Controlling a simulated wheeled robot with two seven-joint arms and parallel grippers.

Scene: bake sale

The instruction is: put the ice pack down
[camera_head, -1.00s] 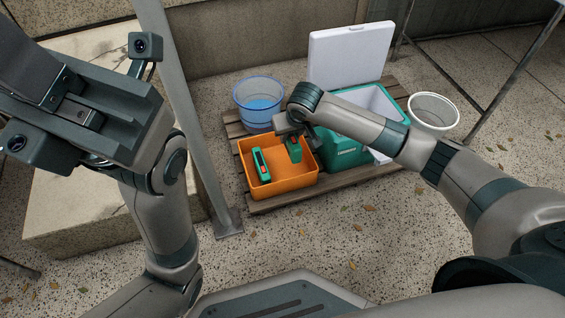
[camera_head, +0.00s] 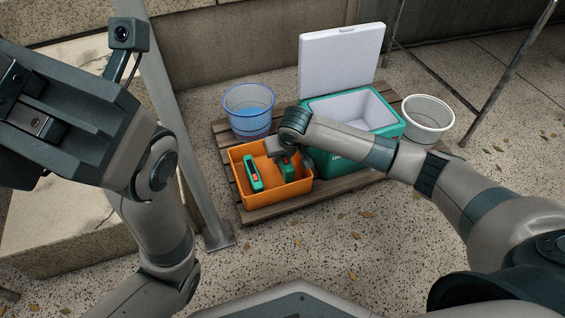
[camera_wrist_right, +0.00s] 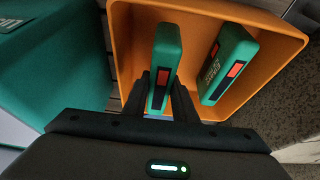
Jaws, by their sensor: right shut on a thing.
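My right gripper (camera_head: 281,157) is shut on a green ice pack (camera_head: 287,170) with an orange-red patch. It holds the pack upright inside the orange bin (camera_head: 270,199); whether the pack touches the bin floor is hard to tell. The wrist view shows the pack (camera_wrist_right: 165,48) between the two fingers (camera_wrist_right: 163,95). A second green ice pack (camera_head: 252,175) stands in the bin to the left, apart from the held one; it also shows in the wrist view (camera_wrist_right: 229,64). My left gripper (camera_head: 40,115) is raised at the left, its fingertips not clearly shown.
A green cooler (camera_head: 334,168) with its white lid (camera_head: 341,62) open stands right of the bin. A blue tub (camera_head: 249,110) and a white bucket (camera_head: 428,118) stand behind and right. All are on or by a wooden pallet (camera_head: 262,216). A metal post (camera_head: 185,150) rises at left.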

